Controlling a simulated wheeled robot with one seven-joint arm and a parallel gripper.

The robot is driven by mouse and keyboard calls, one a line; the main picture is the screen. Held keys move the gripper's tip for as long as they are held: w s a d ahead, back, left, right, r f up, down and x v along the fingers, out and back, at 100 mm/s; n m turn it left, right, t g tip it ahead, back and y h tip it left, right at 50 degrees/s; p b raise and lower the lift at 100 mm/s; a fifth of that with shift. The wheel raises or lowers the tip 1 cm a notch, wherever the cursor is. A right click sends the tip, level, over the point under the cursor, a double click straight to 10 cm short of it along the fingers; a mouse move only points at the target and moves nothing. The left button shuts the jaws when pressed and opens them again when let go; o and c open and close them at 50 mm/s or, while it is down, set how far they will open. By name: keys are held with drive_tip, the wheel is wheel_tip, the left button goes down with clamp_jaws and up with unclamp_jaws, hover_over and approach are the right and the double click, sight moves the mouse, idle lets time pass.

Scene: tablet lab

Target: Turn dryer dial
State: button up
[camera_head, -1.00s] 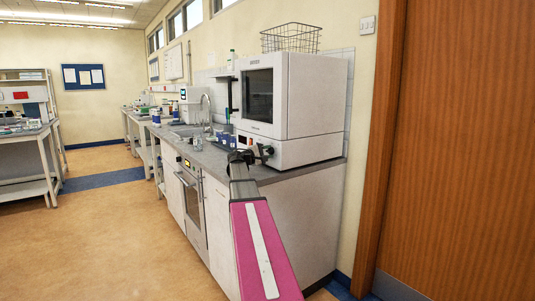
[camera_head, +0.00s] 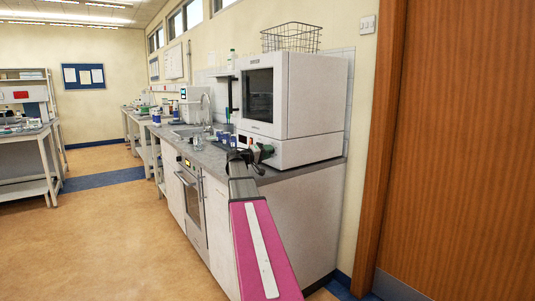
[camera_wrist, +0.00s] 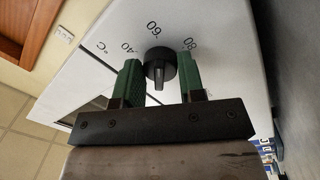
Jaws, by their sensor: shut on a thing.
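The dryer (camera_head: 311,95) is a white box with a dark door window, at the end of the counter. Its dial (camera_wrist: 161,66) is a round black knob with a raised ridge, in the wrist view. The numbers 40, 60 and 80 and a °C mark are printed around it. A pale line on the ridge points down in the picture, toward my gripper's palm. My gripper (camera_wrist: 159,76) has its two green fingers on either side of the dial and is shut on it. In the head view my gripper (camera_head: 261,153) is at the dryer's lower front panel and hides the dial.
A wire basket (camera_head: 290,37) sits on top of the dryer. A sink with a tap (camera_head: 207,106) and small bottles are behind it along the counter. An oven (camera_head: 191,205) is below. A wooden door (camera_head: 455,150) is at right. The floor at left is clear.

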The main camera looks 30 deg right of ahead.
drive_tip(key=shift+s+m, duration=0.1)
drive_tip(key=shift+m, duration=0.3)
drive_tip(key=o, duration=0.9)
drive_tip(key=shift+a, duration=0.1)
drive_tip(key=a, duration=1)
drive_tip(key=shift+s+a+f, duration=0.1)
drive_tip(key=shift+a+f, duration=0.25)
